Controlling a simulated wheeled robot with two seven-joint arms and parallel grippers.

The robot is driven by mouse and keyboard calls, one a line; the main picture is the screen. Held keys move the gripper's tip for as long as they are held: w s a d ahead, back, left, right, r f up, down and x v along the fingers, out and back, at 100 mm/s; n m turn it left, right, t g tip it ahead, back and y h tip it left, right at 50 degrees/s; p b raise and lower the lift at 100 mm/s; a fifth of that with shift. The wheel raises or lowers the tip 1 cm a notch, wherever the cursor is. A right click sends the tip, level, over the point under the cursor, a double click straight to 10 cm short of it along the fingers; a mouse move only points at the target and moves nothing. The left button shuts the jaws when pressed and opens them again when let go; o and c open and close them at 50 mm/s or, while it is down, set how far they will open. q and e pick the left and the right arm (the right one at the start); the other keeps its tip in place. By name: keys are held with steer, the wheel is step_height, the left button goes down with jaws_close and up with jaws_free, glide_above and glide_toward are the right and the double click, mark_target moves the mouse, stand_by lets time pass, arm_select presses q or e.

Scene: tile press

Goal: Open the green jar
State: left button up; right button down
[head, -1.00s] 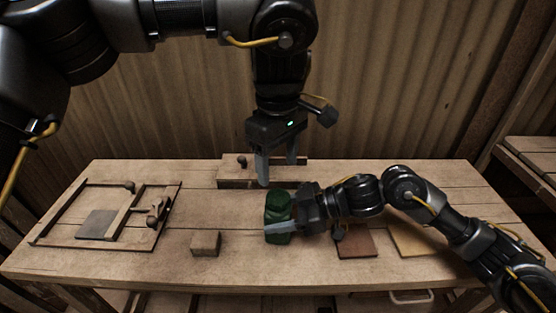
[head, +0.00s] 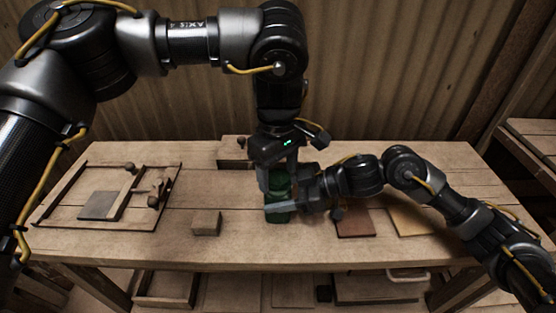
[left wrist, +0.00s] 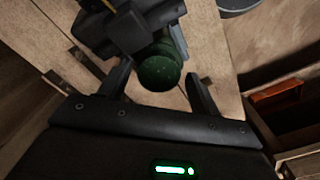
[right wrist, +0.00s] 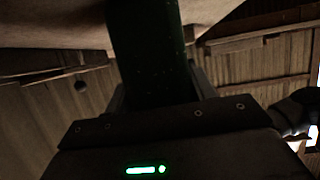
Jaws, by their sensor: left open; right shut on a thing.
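The green jar (head: 280,212) stands near the middle of the bench. My right gripper (head: 279,206) is shut on its body from the right, and the jar's dark green side fills the space between the fingers in the right wrist view (right wrist: 150,55). My left gripper (head: 277,173) points down over the jar from above, with its fingers open around the top. In the left wrist view the round green lid (left wrist: 159,73) lies between the open fingers, with a gap on the right side. Whether a finger touches the lid cannot be told.
A small wooden block (head: 206,223) lies left of the jar. A wooden frame with a sliding lever (head: 60,223) is at the left. A brown tile (head: 354,224) and a tan tile (head: 408,222) lie at the right. A wooden box (head: 232,152) stands behind.

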arm_select(q)
steer(key=shift+f, duration=0.1)
steer(key=c, duration=1)
steer(key=n, duration=1.5)
steer(key=shift+n, duration=0.4)
steer(key=n, duration=0.4)
steer(key=shift+d+n, duration=0.1)
steer(key=shift+n, duration=0.2)
steer(key=o, duration=1)
steer(key=shift+o, duration=0.4)
